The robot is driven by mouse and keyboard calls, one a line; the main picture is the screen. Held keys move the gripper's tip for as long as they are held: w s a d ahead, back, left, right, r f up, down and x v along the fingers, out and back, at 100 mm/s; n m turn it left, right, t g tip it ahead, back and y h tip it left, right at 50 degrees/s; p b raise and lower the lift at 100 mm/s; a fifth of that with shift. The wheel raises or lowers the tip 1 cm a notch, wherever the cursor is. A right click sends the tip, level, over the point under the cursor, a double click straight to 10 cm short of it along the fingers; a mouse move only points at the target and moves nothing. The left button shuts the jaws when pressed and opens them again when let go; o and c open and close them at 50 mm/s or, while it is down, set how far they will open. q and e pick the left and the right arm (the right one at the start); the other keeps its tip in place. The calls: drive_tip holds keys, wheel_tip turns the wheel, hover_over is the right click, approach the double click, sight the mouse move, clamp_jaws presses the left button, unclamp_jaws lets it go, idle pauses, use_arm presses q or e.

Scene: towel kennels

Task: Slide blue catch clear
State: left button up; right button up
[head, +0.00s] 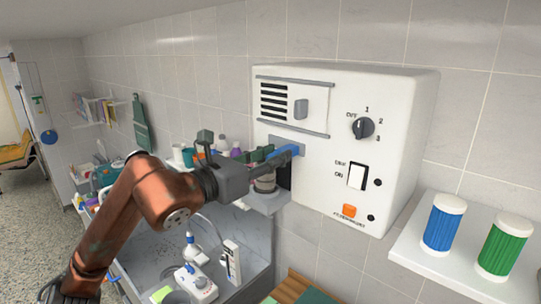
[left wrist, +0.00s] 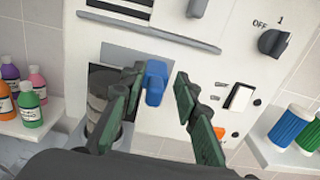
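The blue catch (head: 290,150) sits on the front of a white wall box (head: 330,90), below its vent slots. In the left wrist view the blue catch (left wrist: 156,80) stands out from a grey strip, right of a dark opening. My left gripper (head: 278,160) is at the catch, with its green-padded fingers on either side of it. In the left wrist view my left gripper (left wrist: 160,77) is open. Its left finger is very close to the catch; I cannot tell if they touch. A gap shows on the right. My right gripper is not in view.
The box has a dial (head: 363,128), a white rocker switch (head: 356,176) and an orange button (head: 349,210). A shelf (head: 420,255) with blue and green rolls is at right. Coloured bottles (left wrist: 30,100) stand at left. A sink (head: 150,255) lies below my left arm.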

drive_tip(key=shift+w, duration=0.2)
use_arm(q)
drive_tip(key=shift+a, duration=0.1)
drive_tip(key=v, duration=1.2)
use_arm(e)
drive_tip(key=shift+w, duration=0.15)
